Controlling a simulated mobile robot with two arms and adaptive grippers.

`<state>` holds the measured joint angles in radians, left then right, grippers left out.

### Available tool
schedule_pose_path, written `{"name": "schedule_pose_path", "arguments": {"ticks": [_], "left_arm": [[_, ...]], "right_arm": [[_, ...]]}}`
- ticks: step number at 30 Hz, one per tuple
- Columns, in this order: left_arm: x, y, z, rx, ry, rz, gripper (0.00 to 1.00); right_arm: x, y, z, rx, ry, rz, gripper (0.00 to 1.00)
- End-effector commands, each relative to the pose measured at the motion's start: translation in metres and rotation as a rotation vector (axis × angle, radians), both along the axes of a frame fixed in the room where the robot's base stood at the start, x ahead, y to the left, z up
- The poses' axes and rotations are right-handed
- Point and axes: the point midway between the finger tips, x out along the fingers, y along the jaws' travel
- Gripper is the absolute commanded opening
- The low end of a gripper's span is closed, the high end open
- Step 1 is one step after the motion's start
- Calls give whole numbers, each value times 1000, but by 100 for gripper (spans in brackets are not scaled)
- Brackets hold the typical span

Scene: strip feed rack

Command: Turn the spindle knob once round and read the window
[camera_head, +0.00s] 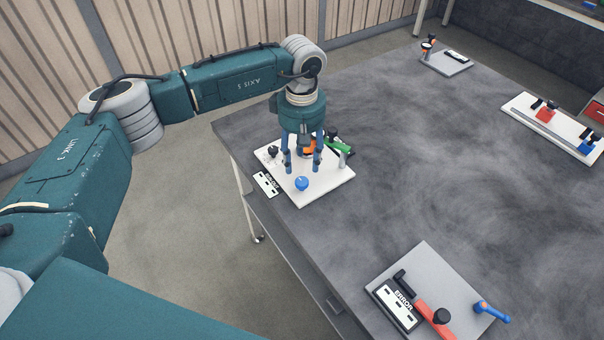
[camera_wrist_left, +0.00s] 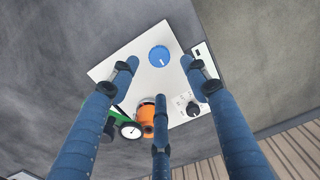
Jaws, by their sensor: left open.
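A white board (camera_head: 325,186) lies near the table's left edge. A blue round knob (camera_head: 301,183) stands at its near corner; the left wrist view shows the knob's top (camera_wrist_left: 159,56) with a white mark. My left gripper (camera_head: 302,166) is open and empty, pointing down above the board; its fingers (camera_wrist_left: 160,76) are apart, and the blue knob shows beyond them. Behind the fingers are a small black knob (camera_head: 272,151), an orange part (camera_wrist_left: 145,119), a green part (camera_head: 341,147) and a round white dial (camera_wrist_left: 131,131). I cannot tell which part is the spindle knob. No readable window shows.
A black-and-white label plate (camera_head: 267,184) lies against the board's left side. A grey board (camera_head: 440,262) with a red lever (camera_head: 431,318) and blue handle (camera_head: 492,311) is at the front. Other boards stand at the far right. The table's middle (camera_head: 400,180) is clear.

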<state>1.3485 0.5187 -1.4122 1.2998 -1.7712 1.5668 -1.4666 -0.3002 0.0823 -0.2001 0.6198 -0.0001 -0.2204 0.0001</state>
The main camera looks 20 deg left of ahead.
Motion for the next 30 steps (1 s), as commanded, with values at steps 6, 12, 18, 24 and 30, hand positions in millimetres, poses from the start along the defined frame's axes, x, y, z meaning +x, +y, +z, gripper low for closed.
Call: {"name": "schedule_pose_path", "arguments": {"ticks": [6, 12, 18, 24, 30], "left_arm": [[-1, -1, -40, -1, 3, 1, 47], [0, -1, -66, -2, 2, 1, 47], [0, -1, -74, -3, 0, 0, 47], [0, -1, -74, -3, 0, 0, 45], [0, -1, -74, -3, 0, 1, 5]], "right_arm": [[0, 0, 19, 0, 0, 0, 40], [0, 2, 26, 2, 0, -1, 40], [0, 3, 27, 3, 0, -2, 40], [0, 3, 26, 3, 0, -2, 40], [0, 3, 26, 3, 0, -2, 40]]}}
